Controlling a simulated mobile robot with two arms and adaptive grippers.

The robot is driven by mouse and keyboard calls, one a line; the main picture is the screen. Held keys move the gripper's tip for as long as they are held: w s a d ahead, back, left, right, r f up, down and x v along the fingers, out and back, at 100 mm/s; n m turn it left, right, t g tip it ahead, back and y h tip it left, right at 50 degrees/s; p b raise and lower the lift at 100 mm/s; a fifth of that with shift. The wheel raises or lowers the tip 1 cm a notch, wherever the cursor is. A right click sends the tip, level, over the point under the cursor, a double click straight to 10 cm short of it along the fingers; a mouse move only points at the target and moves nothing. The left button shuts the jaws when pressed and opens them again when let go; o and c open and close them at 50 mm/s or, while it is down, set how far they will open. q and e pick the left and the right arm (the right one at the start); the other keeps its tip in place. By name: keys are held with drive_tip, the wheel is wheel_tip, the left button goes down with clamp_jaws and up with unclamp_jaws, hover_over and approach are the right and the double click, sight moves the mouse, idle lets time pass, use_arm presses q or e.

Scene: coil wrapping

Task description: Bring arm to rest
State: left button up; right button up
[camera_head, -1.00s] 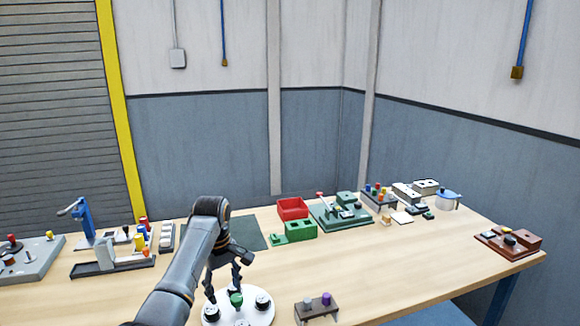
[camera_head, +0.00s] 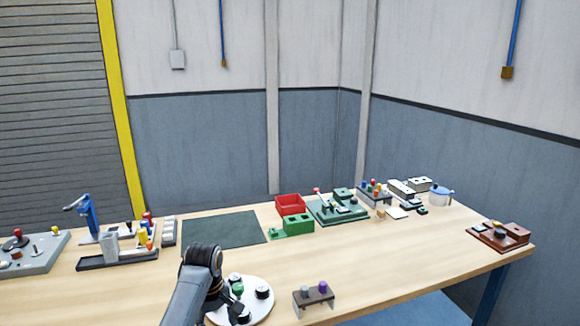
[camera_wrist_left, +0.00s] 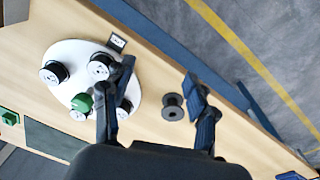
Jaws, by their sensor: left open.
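My left arm comes in at the bottom of the head view, its gripper (camera_head: 222,302) low beside the left edge of a white round plate (camera_head: 263,283). The forearm hides part of the gripper there. In the left wrist view the gripper (camera_wrist_left: 158,98) is open, its two dark fingers wide apart with nothing held. A dark spool (camera_wrist_left: 173,107) shows on the table between the fingers in that view. The plate (camera_wrist_left: 62,98) carries several black-and-white spools and a green piece (camera_head: 238,288). My right gripper is not in view.
A small stand (camera_head: 315,297) with grey and purple knobs is right of the plate. A dark green mat (camera_head: 222,228), red bin (camera_head: 291,205) and green fixture (camera_head: 337,212) lie farther back. The table's right middle is clear. The table edge is near the gripper (camera_wrist_left: 230,130).

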use_arm(q)
drive_tip(key=s+a+f+m+t, duration=0.1)
drive_tip(key=s+f+m, duration=0.1)
drive_tip(key=s+f, duration=0.55)
drive_tip(key=s+a+f+m, duration=0.15)
drive_tip(key=s+f, duration=0.25)
drive_tip(key=s, duration=0.6)
drive_tip(key=s+r+m+t, duration=0.1)
drive_tip(key=s+r+m, duration=0.2)
drive_tip(key=s, duration=0.7)
drive_tip(key=s+r+m+t, duration=0.1)
drive_tip(key=s+r+m, duration=0.2)
drive_tip(key=s, duration=0.7)
wheel_tip(320, 180, down, 30)
drive_tip(key=s+g+b, duration=0.2)
drive_tip(key=b, duration=0.2)
drive_tip(key=s+a+f+b, duration=0.2)
drive_tip(key=s+a+f, duration=0.1)
drive_tip(key=s+f, duration=1.3)
wheel_tip(320, 180, down, 3)
drive_tip(key=shift+s+r+g, duration=0.1)
drive_tip(key=shift+s+g, duration=0.1)
drive_tip(key=shift+g, duration=0.2)
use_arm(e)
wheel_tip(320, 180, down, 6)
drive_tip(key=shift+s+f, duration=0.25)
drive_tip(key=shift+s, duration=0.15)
